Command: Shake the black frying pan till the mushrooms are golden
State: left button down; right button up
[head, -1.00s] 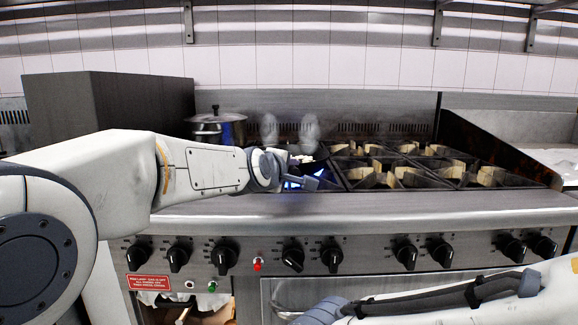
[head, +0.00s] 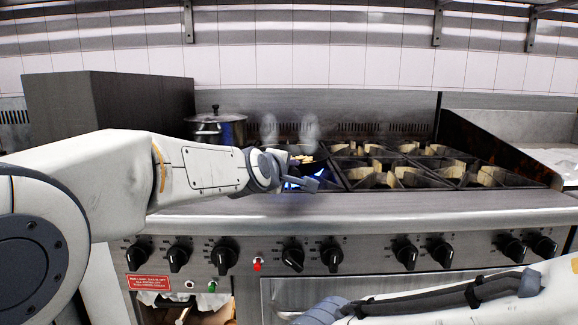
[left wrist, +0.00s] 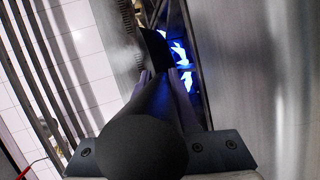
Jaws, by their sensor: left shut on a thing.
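The black frying pan (head: 319,158) is over a front-left burner, mostly hidden behind my left wrist in the head view. Yellow-golden mushroom pieces (head: 303,158) show just above the wrist. My left gripper (head: 308,183) is shut on the pan's handle. In the left wrist view the thick black handle (left wrist: 143,148) runs away from the camera between the fingers (left wrist: 157,80) toward the dark pan (left wrist: 155,50). The mushrooms do not show in that view. My right arm crosses the lower right of the head view; its gripper is out of view.
Blue flame (left wrist: 181,52) burns by the pan. A lidded steel pot (head: 217,130) stands behind to the left, and a dark box-like block (head: 108,110) is farther left. Empty burner grates (head: 400,176) lie to the right. Knobs line the stove front (head: 375,225).

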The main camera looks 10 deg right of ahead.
pick_arm(q)
jog(key=s, duration=0.3)
jog(key=shift+s+a+r, duration=0.15)
jog(key=shift+s+r, duration=0.15)
jog(key=shift+w, duration=2.05)
dwell(4.2)
